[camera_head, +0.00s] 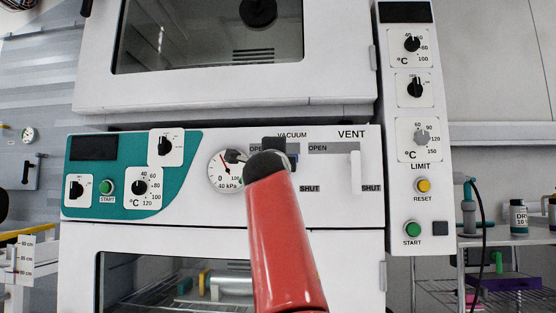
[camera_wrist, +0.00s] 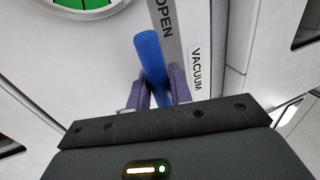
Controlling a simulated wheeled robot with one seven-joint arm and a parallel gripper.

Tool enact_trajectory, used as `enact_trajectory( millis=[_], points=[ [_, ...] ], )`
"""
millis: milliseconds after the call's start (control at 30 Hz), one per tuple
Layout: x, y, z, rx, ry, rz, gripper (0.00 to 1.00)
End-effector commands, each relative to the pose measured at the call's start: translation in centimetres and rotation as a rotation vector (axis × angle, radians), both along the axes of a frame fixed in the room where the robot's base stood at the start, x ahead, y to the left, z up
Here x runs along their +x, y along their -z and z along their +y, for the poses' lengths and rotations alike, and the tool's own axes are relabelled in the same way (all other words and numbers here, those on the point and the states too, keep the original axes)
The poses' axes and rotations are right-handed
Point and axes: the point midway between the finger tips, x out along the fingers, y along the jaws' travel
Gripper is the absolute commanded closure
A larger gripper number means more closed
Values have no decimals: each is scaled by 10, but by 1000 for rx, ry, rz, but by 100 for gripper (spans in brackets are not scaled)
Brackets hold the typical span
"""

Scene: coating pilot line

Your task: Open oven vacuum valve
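The vacuum valve has a blue lever handle (camera_wrist: 150,55) beside a grey strip marked OPEN and a VACUUM label (camera_wrist: 196,68) in the wrist view. The handle stands close to the OPEN end of the strip. My gripper (camera_wrist: 160,92) has its two purple fingertips on either side of the handle, and they appear to press on it. In the head view my red arm and dark gripper (camera_head: 268,160) cover the handle and most of its slot. The VACUUM label (camera_head: 292,135) and the SHUT mark (camera_head: 309,188) show around them.
A vacuum gauge (camera_head: 228,170) is just left of my gripper. The VENT valve's white lever (camera_head: 355,172) is to the right, low in its slot near SHUT. A teal control panel (camera_head: 120,150) with knobs is at the left. The lower oven window (camera_head: 150,283) is below.

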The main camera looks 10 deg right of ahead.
Motion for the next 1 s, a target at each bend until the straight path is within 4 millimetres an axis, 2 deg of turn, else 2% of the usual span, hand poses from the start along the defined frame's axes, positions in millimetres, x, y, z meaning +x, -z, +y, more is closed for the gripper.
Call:
enact_trajectory(
  millis=[33, 100, 133, 467, 667, 733, 1000],
  points=[
    [0, 0, 0, 0, 0, 0, 72],
    [0, 0, 0, -1, 0, 0, 62],
    [0, 0, 0, -1, 0, 0, 62],
    [-3, 2, 1, -3, 1, 0, 62],
    [-27, 14, 9, -1, -2, -2, 62],
    [-30, 6, 13, -1, -1, -1, 62],
    [-45, 10, 17, -1, 0, -1, 62]
  ],
)
